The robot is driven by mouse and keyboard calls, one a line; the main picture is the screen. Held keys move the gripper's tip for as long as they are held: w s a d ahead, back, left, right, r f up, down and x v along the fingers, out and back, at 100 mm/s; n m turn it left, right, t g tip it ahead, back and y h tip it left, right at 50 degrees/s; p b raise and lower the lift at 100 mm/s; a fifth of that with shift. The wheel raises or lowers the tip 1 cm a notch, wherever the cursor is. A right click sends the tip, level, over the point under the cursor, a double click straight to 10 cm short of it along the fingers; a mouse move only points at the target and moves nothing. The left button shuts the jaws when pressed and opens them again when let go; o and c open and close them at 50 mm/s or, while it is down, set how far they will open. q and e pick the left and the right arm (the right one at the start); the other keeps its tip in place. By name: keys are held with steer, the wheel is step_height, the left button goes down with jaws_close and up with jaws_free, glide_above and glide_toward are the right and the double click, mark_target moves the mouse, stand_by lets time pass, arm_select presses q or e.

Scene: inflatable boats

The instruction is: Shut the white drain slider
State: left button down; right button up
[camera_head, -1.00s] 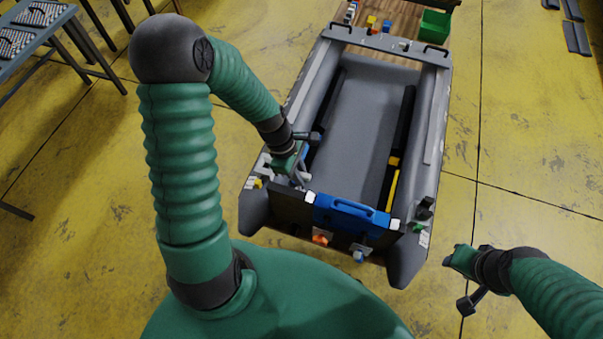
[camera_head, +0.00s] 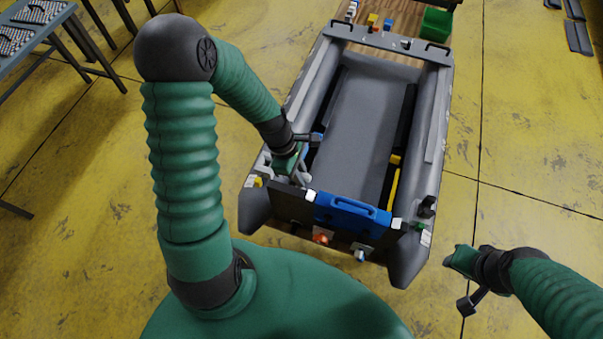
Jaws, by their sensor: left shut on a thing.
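A grey inflatable boat (camera_head: 366,110) lies ahead of me, its black transom (camera_head: 284,204) toward me. A small white fitting (camera_head: 361,254) low on the transom's outer face may be the drain slider; it is too small to tell its position. An orange fitting (camera_head: 321,239) sits to its left. My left gripper (camera_head: 299,175) is at the boat's rear left corner, by the left end of the transom, away from the white fitting. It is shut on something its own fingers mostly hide. My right gripper (camera_head: 460,262) is above the floor, right of the boat; its jaws are unclear.
A blue block (camera_head: 351,215) with a handle sits on the middle of the transom, with white pieces at its ends. A dark fitting (camera_head: 427,206) stands on the right tube. A green bin (camera_head: 435,25) is beyond the bow. The yellow floor (camera_head: 540,150) right of the boat is clear.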

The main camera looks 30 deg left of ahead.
arm_select(q)
steer(key=shift+a+f+b, duration=0.1)
steer(key=shift+f+b, duration=0.75)
steer(key=shift+f, duration=0.6)
steer(key=c, duration=1.5)
jaws_free()
steer(key=shift+o, duration=1.3)
steer(key=shift+a, duration=0.15)
steer(key=shift+r+p, duration=0.5)
steer(key=shift+p, duration=0.05)
step_height(320, 180, up, 6)
steer(key=p, duration=0.6)
steer(key=shift+r, duration=0.15)
